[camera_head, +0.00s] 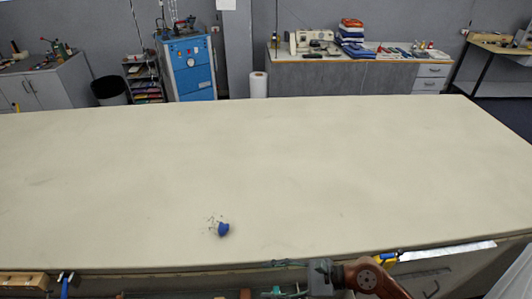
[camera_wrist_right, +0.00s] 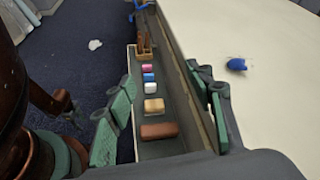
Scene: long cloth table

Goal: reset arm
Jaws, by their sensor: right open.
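My right gripper (camera_head: 285,292) shows at the bottom edge of the head view, just off the near edge of the long cloth table (camera_head: 260,150). Its brown arm comes in from the lower right. In the right wrist view its two green-padded fingers (camera_wrist_right: 165,105) stand wide apart with nothing between them. They are above a narrow shelf along the table's edge, and the right finger overlaps the table edge in the picture. My left gripper is not in view.
A small blue object (camera_head: 223,229) lies on the table near the front, with dark specks beside it. The rest of the tabletop is bare. The shelf (camera_wrist_right: 188,128) holds a brown block (camera_wrist_right: 159,130), a tan block (camera_wrist_right: 154,105) and several small items.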

